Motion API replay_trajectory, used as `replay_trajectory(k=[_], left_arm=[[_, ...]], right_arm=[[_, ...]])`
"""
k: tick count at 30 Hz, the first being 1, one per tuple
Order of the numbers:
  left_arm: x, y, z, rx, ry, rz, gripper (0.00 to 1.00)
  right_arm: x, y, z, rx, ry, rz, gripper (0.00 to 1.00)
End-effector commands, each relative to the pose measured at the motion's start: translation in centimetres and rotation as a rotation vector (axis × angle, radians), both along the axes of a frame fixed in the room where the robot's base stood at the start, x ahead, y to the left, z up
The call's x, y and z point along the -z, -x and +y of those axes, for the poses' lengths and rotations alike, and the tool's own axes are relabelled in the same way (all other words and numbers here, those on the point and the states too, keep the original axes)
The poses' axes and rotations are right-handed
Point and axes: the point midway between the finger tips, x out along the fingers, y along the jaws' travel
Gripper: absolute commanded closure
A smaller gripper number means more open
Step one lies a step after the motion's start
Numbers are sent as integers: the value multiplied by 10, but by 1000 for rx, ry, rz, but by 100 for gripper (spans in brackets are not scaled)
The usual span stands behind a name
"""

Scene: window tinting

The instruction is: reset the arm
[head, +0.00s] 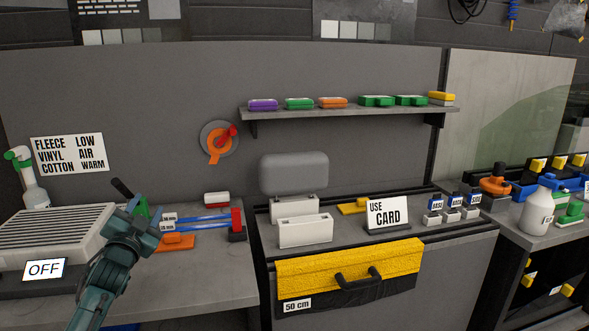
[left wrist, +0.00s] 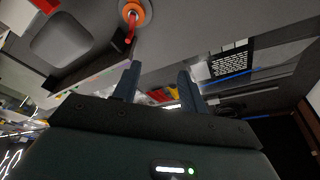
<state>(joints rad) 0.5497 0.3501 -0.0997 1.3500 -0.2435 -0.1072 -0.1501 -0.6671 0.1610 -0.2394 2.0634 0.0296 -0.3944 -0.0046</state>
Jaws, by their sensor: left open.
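My left gripper (head: 142,222) comes in from the lower left in the head view, above the left workbench. It is beside the ribbed grey unit with the OFF sign and in front of a green item. In the left wrist view its two fingers (left wrist: 158,85) stand apart with nothing between them. My right gripper does not show in either view.
The ribbed unit (head: 58,228) is close on the left. Blue strips with a red end (head: 237,219) and an orange block (head: 176,242) lie to the right. A USE CARD sign (head: 388,215) and yellow cloth (head: 350,262) are farther right. A shelf (head: 345,110) hangs above.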

Motion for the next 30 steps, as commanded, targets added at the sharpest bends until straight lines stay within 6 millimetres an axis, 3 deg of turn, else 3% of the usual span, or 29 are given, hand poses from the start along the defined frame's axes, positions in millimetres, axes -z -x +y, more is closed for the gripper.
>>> replay_trajectory(k=[3, 6, 14, 20, 24, 30], left_arm=[[32, -3, 11, -24, 268, 149, 57], [64, 0, 10, -34, 455, 272, 57], [163, 63, -46, 31, 444, 406, 57], [240, 145, -98, 90, 479, 545, 57], [288, 230, -140, 132, 536, 665, 57], [315, 338, -183, 161, 631, 803, 57]], right_arm=[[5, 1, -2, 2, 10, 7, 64], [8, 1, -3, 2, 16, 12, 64], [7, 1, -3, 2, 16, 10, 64], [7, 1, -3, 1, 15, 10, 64], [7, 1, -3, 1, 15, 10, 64], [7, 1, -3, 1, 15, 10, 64]])
